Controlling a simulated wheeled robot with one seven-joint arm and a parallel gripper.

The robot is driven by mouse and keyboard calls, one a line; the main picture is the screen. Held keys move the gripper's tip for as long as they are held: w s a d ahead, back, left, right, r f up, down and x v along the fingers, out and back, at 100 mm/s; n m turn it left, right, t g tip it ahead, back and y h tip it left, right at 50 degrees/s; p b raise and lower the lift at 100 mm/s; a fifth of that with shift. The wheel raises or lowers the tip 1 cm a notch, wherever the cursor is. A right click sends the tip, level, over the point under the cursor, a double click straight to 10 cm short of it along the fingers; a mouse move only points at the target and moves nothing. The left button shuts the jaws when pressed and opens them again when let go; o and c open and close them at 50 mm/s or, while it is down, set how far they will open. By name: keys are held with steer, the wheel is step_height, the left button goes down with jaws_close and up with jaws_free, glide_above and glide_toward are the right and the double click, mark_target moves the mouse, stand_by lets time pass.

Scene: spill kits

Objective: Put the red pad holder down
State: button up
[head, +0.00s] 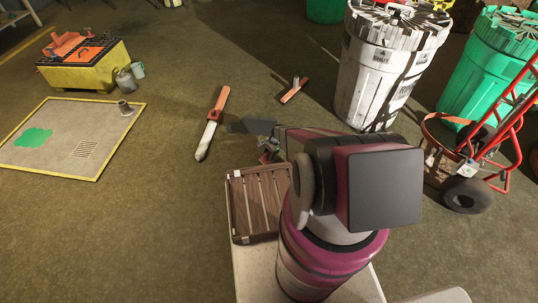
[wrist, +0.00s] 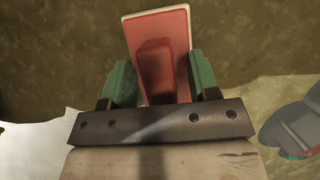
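The red pad holder (wrist: 157,60) shows in the wrist view as a red plate with a pale rim and a raised red block. It sits between the green fingertips of my gripper (wrist: 164,84), which close on its two sides. Floor shows behind it. In the head view my gripper (head: 268,146) is partly hidden behind my arm, above the floor just beyond the slatted wooden crate.
The slatted crate (head: 236,213) stands in front of me. A long orange-and-white tool (head: 212,124) and a small orange tool (head: 294,91) lie on the floor. A yellow-edged mat (head: 50,158) with a green patch lies left. White bin (head: 374,85) and red hand truck (head: 500,130) stand right.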

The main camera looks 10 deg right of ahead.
steer(key=v, duration=1.2)
steer(key=s+a+r+n+h, duration=0.1)
steer(key=s+r+n, duration=0.3)
steer(key=r, duration=0.9)
steer(key=s+a+r+n+t+h, duration=0.1)
steer(key=s+r+n, duration=0.3)
steer(key=s+r, duration=0.7)
steer(key=s+a+r+n+t+h, duration=0.1)
steer(key=s+r+n, duration=0.3)
steer(key=r, duration=1.2)
steer(key=s+a+h, duration=0.1)
steer(key=s, duration=0.3)
steer(key=shift+r+n, duration=0.25)
steer(key=shift+n, duration=0.05)
steer(key=shift+s, duration=0.1)
